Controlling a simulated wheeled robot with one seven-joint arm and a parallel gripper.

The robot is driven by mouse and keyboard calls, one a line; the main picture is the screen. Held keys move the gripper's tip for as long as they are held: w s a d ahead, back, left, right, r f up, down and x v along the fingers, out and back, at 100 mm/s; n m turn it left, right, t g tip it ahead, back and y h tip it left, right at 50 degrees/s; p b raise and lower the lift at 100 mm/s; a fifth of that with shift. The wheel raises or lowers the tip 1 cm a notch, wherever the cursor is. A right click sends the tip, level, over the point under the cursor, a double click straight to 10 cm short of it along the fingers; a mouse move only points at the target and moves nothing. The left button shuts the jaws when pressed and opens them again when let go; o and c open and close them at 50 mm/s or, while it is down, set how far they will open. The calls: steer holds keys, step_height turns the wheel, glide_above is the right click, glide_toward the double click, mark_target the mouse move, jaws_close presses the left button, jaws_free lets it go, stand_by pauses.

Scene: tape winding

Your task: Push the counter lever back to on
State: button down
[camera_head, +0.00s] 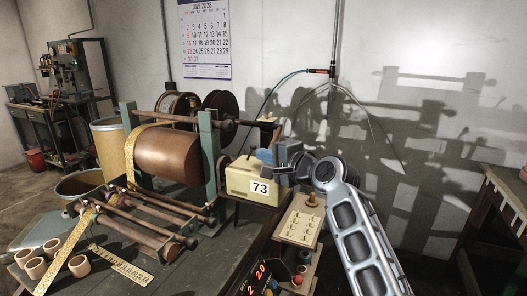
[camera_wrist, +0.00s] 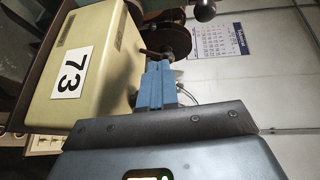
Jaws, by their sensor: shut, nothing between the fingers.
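The counter is a cream box (camera_head: 252,183) marked 73, at the right end of the winding machine. In the wrist view the box (camera_wrist: 97,60) fills the left side, turned sideways. A dark ball knob (camera_wrist: 205,10) on a thin rod shows at the top of the wrist view; I cannot tell for sure whether it is the counter lever. I cannot make out the lever in the head view. My gripper (camera_head: 264,156) is shut and empty, just above the box top. Its blue fingers (camera_wrist: 157,66) are together beside the box; contact is not clear.
The copper drum (camera_head: 170,153) and its green post (camera_head: 208,150) stand left of the counter. A wooden stand (camera_head: 300,222) is below my gripper. A red-tipped cable (camera_head: 318,71) hangs against the wall behind. A calendar (camera_head: 204,38) is on the wall.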

steer(key=shift+w+a, duration=0.35)
steer(key=shift+w, duration=0.05)
